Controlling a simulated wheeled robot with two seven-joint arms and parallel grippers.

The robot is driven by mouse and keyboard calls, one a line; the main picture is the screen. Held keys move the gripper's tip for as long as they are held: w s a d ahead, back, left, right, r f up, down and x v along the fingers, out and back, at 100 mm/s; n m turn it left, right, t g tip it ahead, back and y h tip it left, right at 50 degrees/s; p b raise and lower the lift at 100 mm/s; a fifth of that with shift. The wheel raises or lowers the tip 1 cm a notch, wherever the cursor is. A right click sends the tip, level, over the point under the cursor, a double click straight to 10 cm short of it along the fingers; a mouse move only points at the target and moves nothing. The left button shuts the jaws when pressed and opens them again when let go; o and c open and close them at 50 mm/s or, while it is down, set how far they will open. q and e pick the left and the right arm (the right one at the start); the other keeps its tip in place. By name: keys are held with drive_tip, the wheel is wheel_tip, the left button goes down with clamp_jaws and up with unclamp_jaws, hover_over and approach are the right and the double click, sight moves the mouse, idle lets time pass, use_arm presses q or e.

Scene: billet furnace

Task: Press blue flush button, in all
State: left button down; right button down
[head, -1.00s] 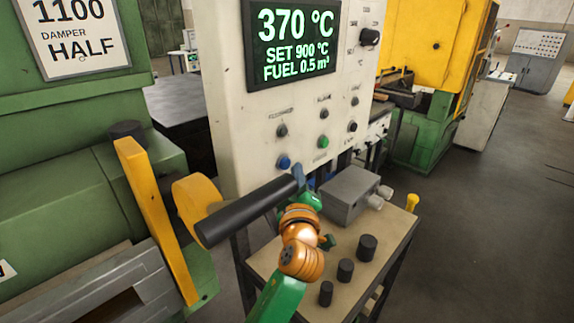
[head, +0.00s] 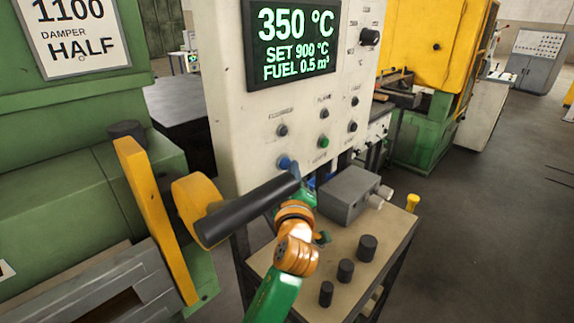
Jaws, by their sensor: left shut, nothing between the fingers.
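The blue flush button (head: 284,161) is at the lower left of the white control panel (head: 225,100), below a row of dark knobs. My left gripper (head: 293,168) is shut and empty, with its tip right at the lower right edge of the blue button. I cannot tell whether it touches or presses it. The black handle bar in front hides part of the gripper. A green button (head: 323,142) sits to the right and higher on the panel. My right gripper is not in view.
A bench (head: 385,245) with a grey box (head: 350,193) and several black cylinders stands below the panel. The floor at right is clear.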

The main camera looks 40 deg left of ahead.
use_arm(q)
drive_tip(key=shift+a, duration=0.25)
drive_tip(key=shift+d, duration=0.2)
idle(0.5)
drive_tip(key=shift+s+d+b, duration=0.1)
drive_tip(key=shift+d+b, duration=0.25)
drive_tip(key=shift+d, duration=0.2)
drive_tip(key=d+b, duration=0.2)
drive_tip(key=d, duration=0.3)
drive_tip(key=shift+s, duration=0.15)
